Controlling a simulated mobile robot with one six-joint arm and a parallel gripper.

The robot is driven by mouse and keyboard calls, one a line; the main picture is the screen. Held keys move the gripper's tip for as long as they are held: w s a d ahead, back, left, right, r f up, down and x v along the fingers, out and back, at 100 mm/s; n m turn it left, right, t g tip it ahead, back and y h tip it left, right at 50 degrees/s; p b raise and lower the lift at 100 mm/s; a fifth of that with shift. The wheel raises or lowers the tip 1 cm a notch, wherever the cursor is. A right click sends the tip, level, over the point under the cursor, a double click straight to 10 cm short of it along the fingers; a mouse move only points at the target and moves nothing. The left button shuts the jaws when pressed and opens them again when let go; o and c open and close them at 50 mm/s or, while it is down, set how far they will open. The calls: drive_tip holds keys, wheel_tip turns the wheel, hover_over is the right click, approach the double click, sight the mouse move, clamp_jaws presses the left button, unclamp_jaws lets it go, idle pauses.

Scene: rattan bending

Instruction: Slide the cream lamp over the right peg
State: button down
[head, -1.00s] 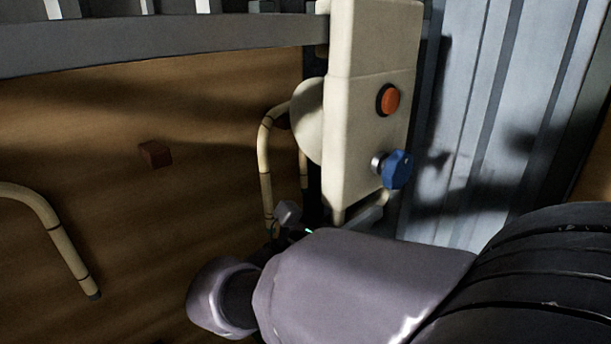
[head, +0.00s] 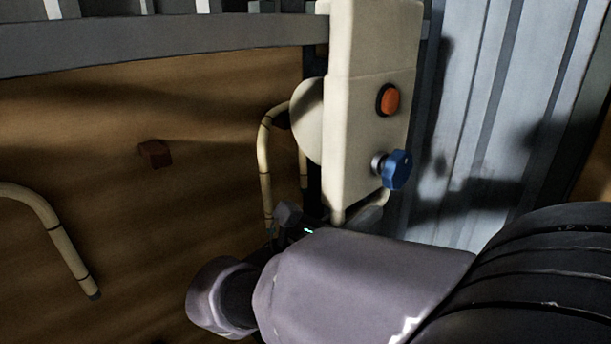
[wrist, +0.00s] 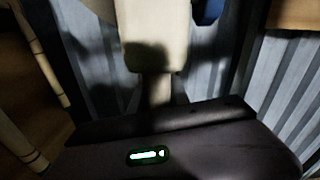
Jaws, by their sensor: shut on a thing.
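The cream lamp (head: 362,130) is a tall cream box with an orange button (head: 388,100), a blue knob (head: 396,169) and a round cream disc on its left side. It stands upright in the head view, overlapping the right end of a grey rail. In the wrist view its cream body (wrist: 153,38) narrows to a short stem (wrist: 158,90) that runs down behind my gripper's housing. My gripper (head: 290,218) is at the lamp's lower end and shut on it; the fingertips and exact grip are mostly hidden. I cannot make out which post is the right peg.
The grey rail (head: 150,46) crosses the upper left, with pale upright pieces (head: 148,6) above it. Curved rattan canes show at left (head: 50,225) and beside the lamp (head: 265,165). A small reddish-brown block (head: 155,153) lies on the brown floor. A ribbed metal panel (head: 475,120) stands at right.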

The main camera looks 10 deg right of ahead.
drive_tip(key=shift+d, duration=0.1)
drive_tip(key=shift+p+x, duration=0.3)
drive_tip(key=shift+x, duration=1.3)
drive_tip(key=c, duration=1.5)
unclamp_jaws()
drive_tip(key=shift+c, duration=0.2)
drive_tip(key=shift+o, duration=1.2)
drive_tip(key=shift+w, duration=0.2)
drive_tip(key=v, duration=1.7)
